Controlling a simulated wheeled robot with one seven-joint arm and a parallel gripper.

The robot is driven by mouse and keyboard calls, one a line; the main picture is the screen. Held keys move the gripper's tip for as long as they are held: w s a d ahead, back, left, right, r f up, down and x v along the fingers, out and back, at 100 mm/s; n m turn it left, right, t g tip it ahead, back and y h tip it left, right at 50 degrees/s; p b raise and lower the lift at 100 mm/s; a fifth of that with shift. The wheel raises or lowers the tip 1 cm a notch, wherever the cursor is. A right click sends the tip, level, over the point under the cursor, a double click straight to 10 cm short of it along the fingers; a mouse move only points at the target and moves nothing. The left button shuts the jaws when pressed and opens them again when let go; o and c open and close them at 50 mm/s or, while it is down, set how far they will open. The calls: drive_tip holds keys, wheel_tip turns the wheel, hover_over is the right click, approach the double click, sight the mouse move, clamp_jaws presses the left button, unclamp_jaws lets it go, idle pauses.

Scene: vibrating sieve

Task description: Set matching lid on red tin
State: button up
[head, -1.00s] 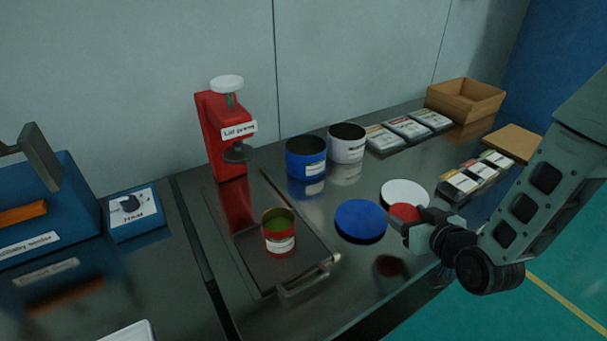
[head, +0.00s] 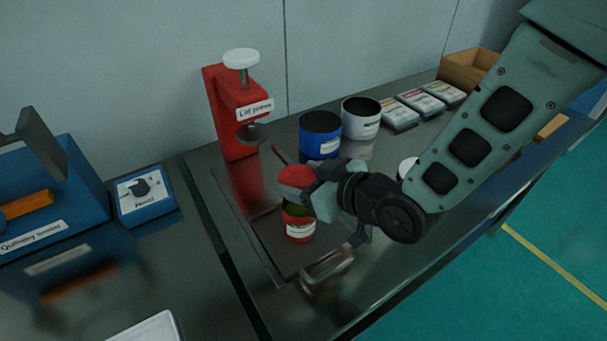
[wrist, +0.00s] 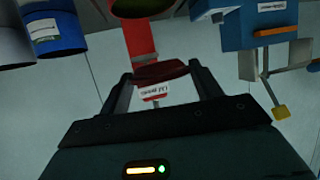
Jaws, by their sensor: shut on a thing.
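The red tin (head: 300,229) stands open on the sliding tray of the red lid press, with green contents and a white label. My gripper (head: 304,184) is shut on the red lid (head: 294,178) and holds it above the tin, apart from its rim as far as I can tell. The gripper hides part of the tin's top. In the wrist view the red lid (wrist: 160,71) is pinched between both fingers.
The red lid press (head: 230,110) stands behind the tin. A blue tin (head: 319,133) and a white tin (head: 361,118) stand right of it. A white lid (head: 408,165) shows partly behind my arm. The tray's front handle (head: 328,265) sticks out towards me.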

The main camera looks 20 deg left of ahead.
wheel_tip(320, 180, down, 6)
drive_tip(key=b, duration=0.3)
drive_tip(key=shift+r+b, duration=0.25)
drive_tip(key=shift+b, duration=0.1)
drive_tip(key=shift+d+f, duration=0.1)
drive_tip(key=shift+d, duration=0.05)
idle(0.7)
drive_tip(key=shift+f+b, duration=0.65)
drive_tip(key=shift+b, duration=0.65)
idle(1.5)
drive_tip(key=o, duration=1)
drive_tip(key=shift+o, duration=0.2)
drive_tip(key=shift+r, duration=0.2)
drive_tip(key=shift+r+p, duration=2.55)
drive_tip(key=shift+r, duration=1.4)
